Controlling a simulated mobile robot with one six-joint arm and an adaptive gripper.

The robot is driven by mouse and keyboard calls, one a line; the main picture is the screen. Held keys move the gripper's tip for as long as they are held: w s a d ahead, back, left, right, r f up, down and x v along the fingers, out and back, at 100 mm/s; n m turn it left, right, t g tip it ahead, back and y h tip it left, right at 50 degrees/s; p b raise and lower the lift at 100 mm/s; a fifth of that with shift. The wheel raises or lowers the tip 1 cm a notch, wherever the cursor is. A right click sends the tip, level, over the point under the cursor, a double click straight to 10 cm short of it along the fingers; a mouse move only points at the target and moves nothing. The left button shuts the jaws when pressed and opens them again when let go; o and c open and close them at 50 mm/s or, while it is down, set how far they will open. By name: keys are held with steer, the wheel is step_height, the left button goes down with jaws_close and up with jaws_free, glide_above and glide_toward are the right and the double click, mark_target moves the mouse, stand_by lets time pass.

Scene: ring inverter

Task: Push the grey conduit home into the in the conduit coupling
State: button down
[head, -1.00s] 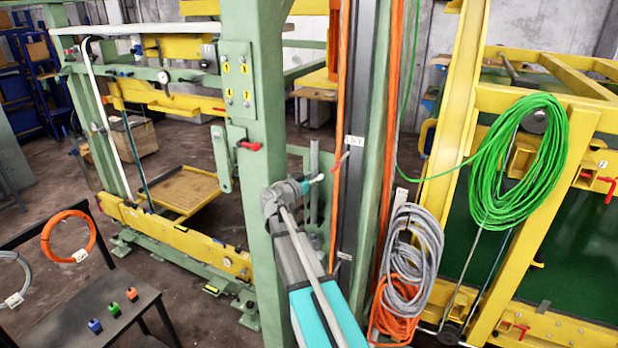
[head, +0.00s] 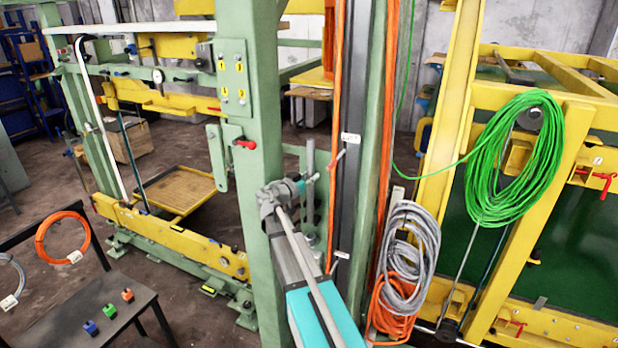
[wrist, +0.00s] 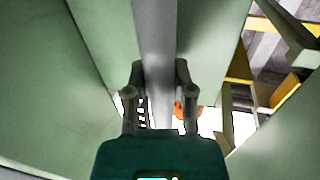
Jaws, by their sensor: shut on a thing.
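The grey conduit (wrist: 155,40) runs upright between my gripper's fingers in the wrist view. My gripper (wrist: 155,75) is shut on it. I cannot make out the conduit coupling in either view.
A thick green post (head: 250,130) stands close left of my gripper. Orange cables and a dark channel (head: 350,120) run upright on the right. Grey coiled hose (head: 412,250) and green coiled cable (head: 515,160) hang farther right. A dark table (head: 75,320) is at lower left.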

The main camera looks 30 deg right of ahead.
mark_target(308, 200)
steer(key=shift+f+b, duration=2.4)
steer(key=shift+f, duration=0.2)
steer(key=shift+f+b, duration=2.05)
stand_by(0.6)
steer(key=shift+c, duration=2)
jaws_free()
steer(key=shift+a, duration=0.15)
steer(key=v, duration=1.2)
